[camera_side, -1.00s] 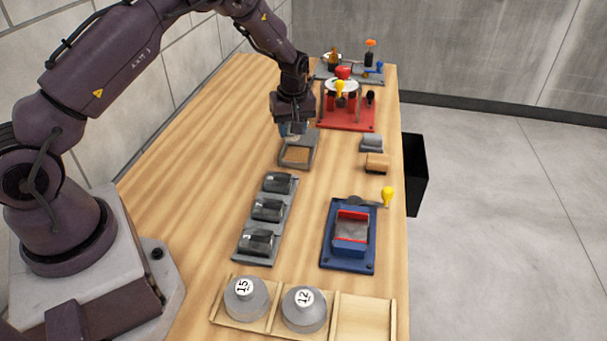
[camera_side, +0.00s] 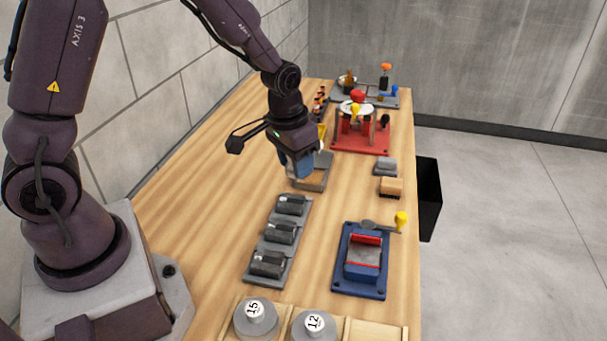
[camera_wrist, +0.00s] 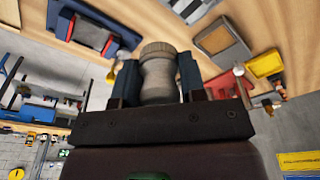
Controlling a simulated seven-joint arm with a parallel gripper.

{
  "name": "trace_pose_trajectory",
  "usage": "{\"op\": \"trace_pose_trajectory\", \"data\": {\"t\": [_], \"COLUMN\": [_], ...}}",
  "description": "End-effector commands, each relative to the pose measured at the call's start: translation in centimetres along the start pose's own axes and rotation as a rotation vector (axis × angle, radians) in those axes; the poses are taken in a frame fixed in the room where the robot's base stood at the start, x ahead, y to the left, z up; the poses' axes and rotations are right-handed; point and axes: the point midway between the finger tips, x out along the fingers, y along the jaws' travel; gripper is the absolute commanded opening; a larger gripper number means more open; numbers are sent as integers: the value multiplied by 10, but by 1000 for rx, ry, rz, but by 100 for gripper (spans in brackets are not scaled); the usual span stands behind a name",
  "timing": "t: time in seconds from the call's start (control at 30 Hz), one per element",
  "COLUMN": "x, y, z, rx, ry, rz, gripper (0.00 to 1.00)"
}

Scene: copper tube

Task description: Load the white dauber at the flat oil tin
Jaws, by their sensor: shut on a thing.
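My gripper (camera_side: 298,168) points down over the near-left part of the flat oil tin (camera_side: 312,184), an open grey tin with a brown pad. In the wrist view my gripper (camera_wrist: 158,80) is shut on the white dauber (camera_wrist: 158,78), which has a pale round body and a tan ribbed end and sits between the two dark blue fingers. In the wrist view the tin (camera_wrist: 222,42) shows apart from the dauber. In the side view the fingers hide the dauber, and I cannot tell whether it touches the pad.
A grey rack (camera_side: 278,242) with several dark cylinders stands nearer. A blue fixture (camera_side: 362,262) is at right. A red stand (camera_side: 362,138) is behind the tin. A brush-like block (camera_side: 390,187) and a grey block (camera_side: 385,165) lie right. Bare wood lies left of the rack.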

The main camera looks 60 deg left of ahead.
Motion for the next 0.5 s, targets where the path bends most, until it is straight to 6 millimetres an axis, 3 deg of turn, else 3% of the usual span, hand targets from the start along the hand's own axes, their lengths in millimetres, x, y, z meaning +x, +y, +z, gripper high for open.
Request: {"op": "trace_pose_trajectory", "data": {"t": [0.1, 0.3, 0.5], "x": [34, 82, 91], "y": [-36, -94, -115], "z": [-29, -76, -110], "rx": [-142, -431, -612], "ry": [-3, 0, 5], "rz": [-23, -67, -93], "gripper": [19, 19, 19]}}
